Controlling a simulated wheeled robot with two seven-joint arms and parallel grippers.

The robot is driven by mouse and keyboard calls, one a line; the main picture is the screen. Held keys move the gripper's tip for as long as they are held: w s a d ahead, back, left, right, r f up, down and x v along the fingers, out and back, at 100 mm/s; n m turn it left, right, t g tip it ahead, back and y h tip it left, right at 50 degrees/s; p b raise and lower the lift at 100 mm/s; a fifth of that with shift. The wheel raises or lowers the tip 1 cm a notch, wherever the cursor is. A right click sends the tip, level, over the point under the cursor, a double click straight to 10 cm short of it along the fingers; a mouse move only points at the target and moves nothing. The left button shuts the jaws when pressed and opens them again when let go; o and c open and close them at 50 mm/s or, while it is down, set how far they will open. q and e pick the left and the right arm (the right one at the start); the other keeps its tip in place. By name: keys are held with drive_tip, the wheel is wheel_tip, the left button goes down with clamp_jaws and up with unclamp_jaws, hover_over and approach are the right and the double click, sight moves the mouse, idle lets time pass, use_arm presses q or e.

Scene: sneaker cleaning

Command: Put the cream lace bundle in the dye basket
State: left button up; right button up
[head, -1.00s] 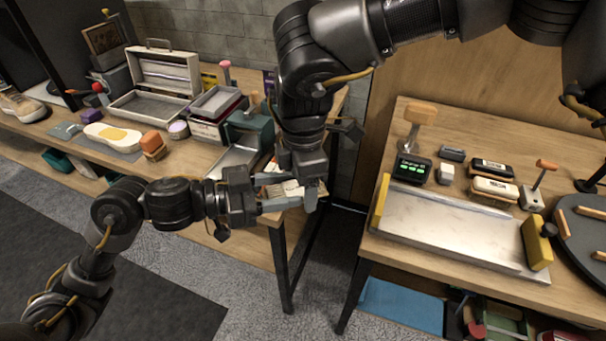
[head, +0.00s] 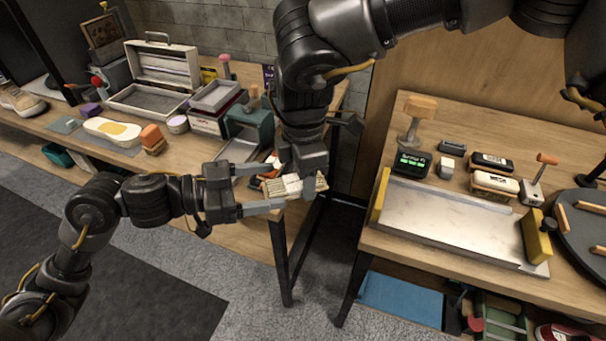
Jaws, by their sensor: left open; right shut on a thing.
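The cream lace bundle (head: 283,188) is a pale, ribbed roll held in the air near the left table's front right corner. My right gripper (head: 306,186) comes down from above and is shut on it. My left gripper (head: 270,188) is open, its fingers pointing right, one on either side of the bundle's left end. I cannot tell if they touch it. I cannot clearly pick out the dye basket; green containers show under the left table (head: 57,155) and under the right table (head: 500,315).
The left table (head: 185,160) carries an open case (head: 163,72), trays, a shoe and brushes. The right table (head: 480,115) holds a metal tray (head: 440,222), brushes and a round dark plate (head: 590,240). A floor gap separates the tables. A blue mat (head: 400,300) lies below.

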use_arm(q)
drive_tip(key=v, duration=0.8)
drive_tip(key=shift+a, duration=0.3)
